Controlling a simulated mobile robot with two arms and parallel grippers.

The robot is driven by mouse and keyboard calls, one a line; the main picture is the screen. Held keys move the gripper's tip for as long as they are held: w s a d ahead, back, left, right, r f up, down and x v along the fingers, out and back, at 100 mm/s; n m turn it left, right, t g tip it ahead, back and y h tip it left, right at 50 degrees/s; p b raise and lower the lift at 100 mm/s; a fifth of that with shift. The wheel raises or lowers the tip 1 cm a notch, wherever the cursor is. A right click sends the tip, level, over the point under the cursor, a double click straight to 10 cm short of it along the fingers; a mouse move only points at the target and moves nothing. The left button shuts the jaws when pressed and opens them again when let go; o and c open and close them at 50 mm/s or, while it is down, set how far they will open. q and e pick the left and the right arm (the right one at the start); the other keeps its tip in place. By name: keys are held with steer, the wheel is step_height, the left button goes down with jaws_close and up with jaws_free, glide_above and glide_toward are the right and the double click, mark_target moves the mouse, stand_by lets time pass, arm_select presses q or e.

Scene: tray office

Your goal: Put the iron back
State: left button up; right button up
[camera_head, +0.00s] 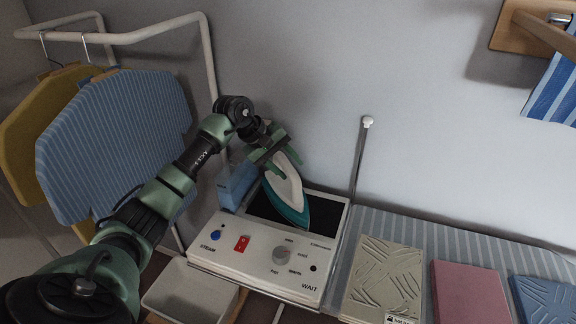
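The iron (302,214) has a teal body and a white upper part. It shows over the dark recess (328,214) of a white control station (262,262), nose toward me. My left gripper (283,160) is at the iron's rear upper end, with green fingers close around or beside it. The fingers and the iron overlap, so I cannot tell whether they grip it, or whether the iron touches the recess. My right gripper is not in view.
A blue container (237,184) stands at the station's left back corner. A thin upright rod (359,160) rises behind its right side. Beige (385,275), pink (470,292) and blue (545,298) panels lie right on a striped surface. A white bin (190,291) sits front left; striped (118,140) and yellow boards hang left.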

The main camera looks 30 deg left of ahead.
arm_select(q)
steer(key=shift+d+r, duration=0.1)
steer(key=shift+r+p, duration=0.25)
steer(key=shift+p, duration=0.15)
steer(key=shift+r+p, duration=0.5)
steer(key=shift+p, duration=0.05)
steer(key=b+v, duration=0.3)
steer(key=v, duration=0.8)
steer(key=shift+s+a+r, duration=0.25)
steer(key=shift+s, duration=0.05)
